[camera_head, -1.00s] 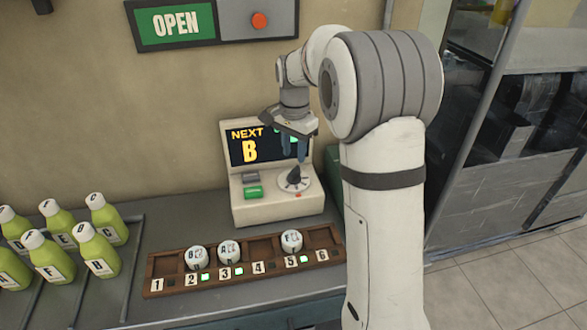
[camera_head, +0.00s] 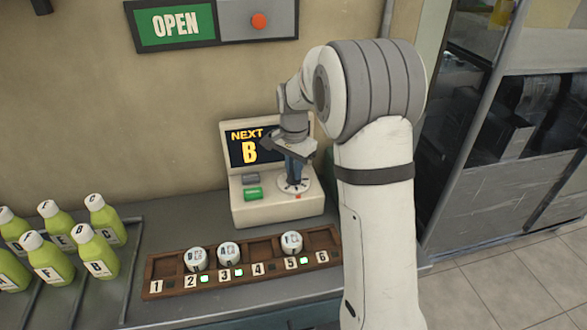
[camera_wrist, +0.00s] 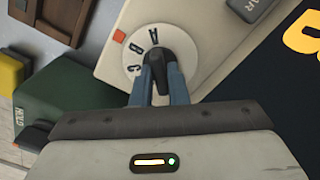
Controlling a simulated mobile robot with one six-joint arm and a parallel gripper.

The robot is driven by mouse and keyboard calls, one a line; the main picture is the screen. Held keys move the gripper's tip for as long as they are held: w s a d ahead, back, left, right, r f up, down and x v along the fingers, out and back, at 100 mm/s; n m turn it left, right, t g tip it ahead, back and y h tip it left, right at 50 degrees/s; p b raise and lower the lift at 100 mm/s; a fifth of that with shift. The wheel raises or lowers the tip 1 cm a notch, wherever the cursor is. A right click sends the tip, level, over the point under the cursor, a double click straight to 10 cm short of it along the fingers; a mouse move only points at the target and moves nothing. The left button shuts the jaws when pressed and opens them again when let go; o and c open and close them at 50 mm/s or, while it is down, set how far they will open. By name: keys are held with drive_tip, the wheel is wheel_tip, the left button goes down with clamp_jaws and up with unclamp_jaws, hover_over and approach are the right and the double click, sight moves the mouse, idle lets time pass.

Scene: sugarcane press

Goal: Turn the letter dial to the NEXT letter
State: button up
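The letter dial (camera_head: 293,185) is a white disc with a dark knob on the front of the cream console. The screen (camera_head: 247,147) above it reads "NEXT B". In the wrist view the white dial (camera_wrist: 135,57) shows the letters A, B and C, and its black knob (camera_wrist: 158,62) stands between my fingers. My gripper (camera_head: 294,178) is down at the dial. In the wrist view both blue-grey fingers of my gripper (camera_wrist: 158,82) flank the knob closely; whether they press on it I cannot tell. The letter under the pointer is not clear.
A green button (camera_head: 253,193) and a grey button (camera_head: 250,178) sit left of the dial. A wooden rack (camera_head: 262,247) with cups in slots 2, 3 and 5 lies in front. Green bottles (camera_head: 48,258) stand at left. A dark green box (camera_wrist: 70,110) is close by.

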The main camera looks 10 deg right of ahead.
clamp_jaws()
drive_tip(key=shift+n, duration=0.7)
drive_tip(key=o, duration=0.5)
unclamp_jaws()
drive_tip(key=shift+r+p, duration=0.4)
drive_tip(key=shift+r, duration=3.55)
